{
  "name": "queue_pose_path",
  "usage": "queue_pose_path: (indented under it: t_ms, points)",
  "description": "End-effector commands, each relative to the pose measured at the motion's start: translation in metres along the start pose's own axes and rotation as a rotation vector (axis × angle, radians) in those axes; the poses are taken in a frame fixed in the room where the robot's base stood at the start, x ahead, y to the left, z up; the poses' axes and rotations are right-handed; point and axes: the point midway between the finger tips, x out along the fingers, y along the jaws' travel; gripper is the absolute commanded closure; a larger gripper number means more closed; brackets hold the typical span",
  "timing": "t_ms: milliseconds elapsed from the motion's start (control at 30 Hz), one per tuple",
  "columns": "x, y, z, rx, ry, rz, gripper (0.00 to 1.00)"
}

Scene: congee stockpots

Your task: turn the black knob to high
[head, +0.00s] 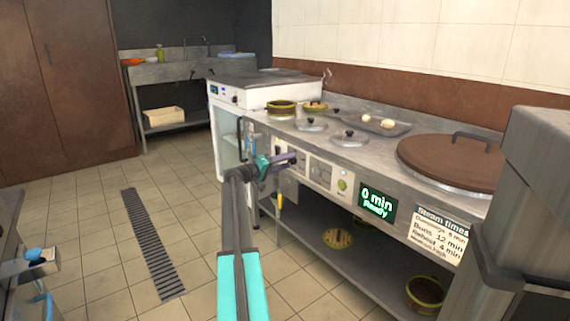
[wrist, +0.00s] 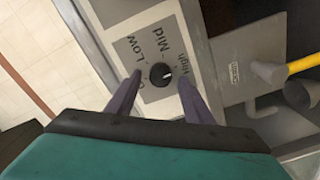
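The black knob (wrist: 161,75) sits on a grey dial plate in the wrist view, with Low, Mid and High printed around it. A small light mark shows on its right half; I cannot tell exactly which setting it points to. My gripper (wrist: 160,79) is open, with one purple finger to the left of the knob and the other to the right. Gaps show beside the knob, and I cannot tell whether the fingertips reach its depth. In the head view my gripper (head: 279,163) is at the left end of the counter's front panel, where the knob is hidden.
The steel counter (head: 376,156) holds pot lids, a tray (head: 370,124) and a large brown lid (head: 450,160). A green display (head: 377,203) reads "0 min Ready". A yellow-handled item (wrist: 302,64) is right of the dial.

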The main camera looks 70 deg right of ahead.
Motion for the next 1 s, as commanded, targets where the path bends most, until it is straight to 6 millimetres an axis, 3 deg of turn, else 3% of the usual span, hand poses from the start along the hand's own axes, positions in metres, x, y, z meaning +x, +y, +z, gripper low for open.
queue_pose_path:
  t_ms: [267, 467, 1000]
  points:
    - [-0.002, 0.000, 0.002, 0.000, -0.003, -0.001, 0.53]
    - [-0.016, 0.000, 0.001, 0.000, -0.003, -0.001, 0.53]
    - [-0.098, 0.001, 0.000, 0.000, -0.001, -0.001, 0.53]
